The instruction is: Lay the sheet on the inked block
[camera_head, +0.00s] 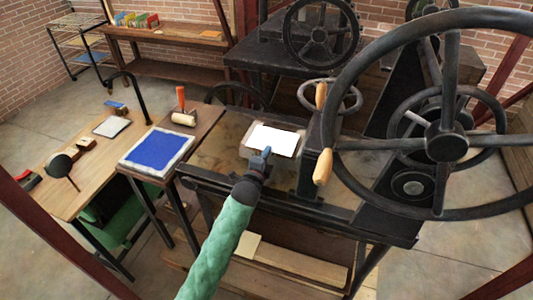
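A white sheet (275,140) lies flat on the press bed (215,155). A greyish edge (247,151) shows beneath and beside its left and lower sides; I cannot tell whether this is the block, and any ink under the sheet is hidden. My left gripper (266,151), on the green arm, is at the sheet's near edge, touching or just above it. Its fingers are too small and dark to tell open from shut. My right gripper is not in view. A blue-covered slab (157,149) with a pale border lies on a side stand to the left.
A roller (184,118) with an orange handle stands behind the blue slab. A wooden table (75,185) at left holds small tools. The press's large handwheel (447,141) and wooden handles (323,167) stand close to the right of the sheet.

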